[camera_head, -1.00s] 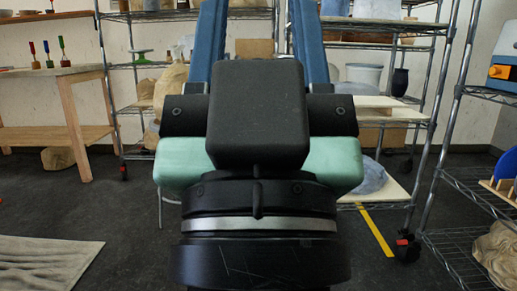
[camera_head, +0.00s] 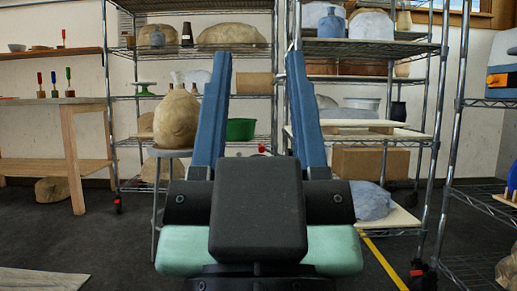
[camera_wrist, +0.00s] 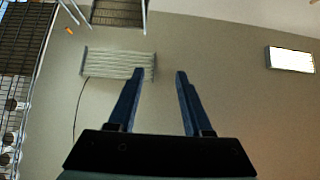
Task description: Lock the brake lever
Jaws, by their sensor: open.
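My gripper (camera_head: 260,52) points forward in the middle of the head view, its two long blue fingers wide apart with nothing between them. In the wrist view my gripper (camera_wrist: 160,73) is also open and empty, with wall behind it. Small red brake levers show on the casters of the wire racks. One red lever (camera_head: 117,201) is at the foot of the left rack, and another red lever (camera_head: 416,272) is low at the right rack. Both are well apart from my gripper. Whether either lever is locked is too small to tell.
Wire racks (camera_head: 440,110) hold pots, bowls and wrapped lumps. A stool with a large brown lump (camera_head: 176,118) stands left of my gripper. A wooden table (camera_head: 70,150) is at the left. Dark floor (camera_head: 60,225) is open at the front left. A yellow stripe (camera_head: 385,265) runs along the floor.

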